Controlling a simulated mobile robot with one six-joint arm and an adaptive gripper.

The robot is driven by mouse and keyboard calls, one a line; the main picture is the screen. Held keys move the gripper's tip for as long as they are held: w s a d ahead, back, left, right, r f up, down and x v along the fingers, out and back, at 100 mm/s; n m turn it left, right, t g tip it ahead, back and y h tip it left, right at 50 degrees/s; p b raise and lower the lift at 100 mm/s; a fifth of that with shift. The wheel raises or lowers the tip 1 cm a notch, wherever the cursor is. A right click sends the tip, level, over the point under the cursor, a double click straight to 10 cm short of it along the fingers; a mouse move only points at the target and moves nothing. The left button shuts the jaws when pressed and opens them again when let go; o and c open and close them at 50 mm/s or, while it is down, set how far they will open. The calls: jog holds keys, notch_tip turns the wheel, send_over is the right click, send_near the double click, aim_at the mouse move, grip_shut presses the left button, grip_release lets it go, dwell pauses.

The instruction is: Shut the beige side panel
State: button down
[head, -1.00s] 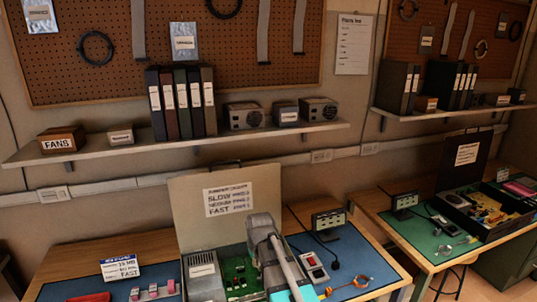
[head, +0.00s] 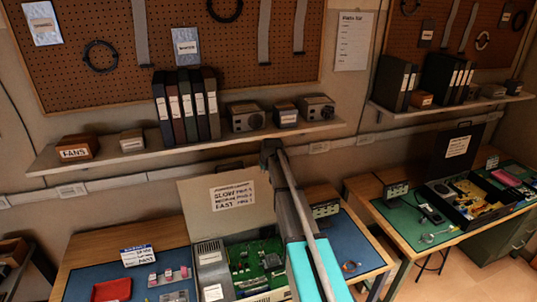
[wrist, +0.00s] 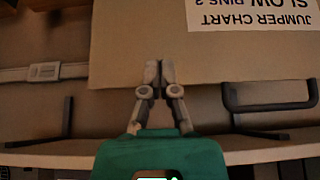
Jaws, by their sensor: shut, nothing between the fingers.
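The beige side panel (head: 262,196) stands upright and open at the back of the computer case (head: 258,270) in the head view. It bears a white jumper chart label (head: 233,195). In the wrist view the panel (wrist: 130,35) appears upside down, with its top edge across the middle and a dark handle (wrist: 270,97) on that edge. My gripper (wrist: 160,68) is shut and empty; its tips overlap the panel near the top edge in the picture. I cannot tell whether they touch it. In the head view my arm covers the panel's right side, and the fingers cannot be made out.
A shelf (head: 180,150) with binders and small boxes runs above the panel. A red tray (head: 111,290) and small parts lie on the blue mat at left. A second bench with an open black case (head: 470,205) stands at right.

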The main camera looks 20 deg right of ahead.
jog(key=shift+t, duration=0.5)
jog(key=w+d+r+p, duration=0.1)
jog(key=w+r, duration=0.1)
jog(key=w+d+r+p, duration=0.1)
jog(key=w+r, duration=0.1)
jog(key=w+d+r+p, duration=0.1)
jog(key=w, duration=0.1)
jog(key=shift+d+r, duration=0.3)
jog(key=shift+r, duration=0.1)
jog(key=shift+f, duration=0.2)
notch_tip(320, 180, down, 8)
jog(key=w+b, duration=0.1)
jog(key=b, duration=0.6)
jog(key=shift+w+r, duration=0.15)
jog(key=shift+w, duration=0.1)
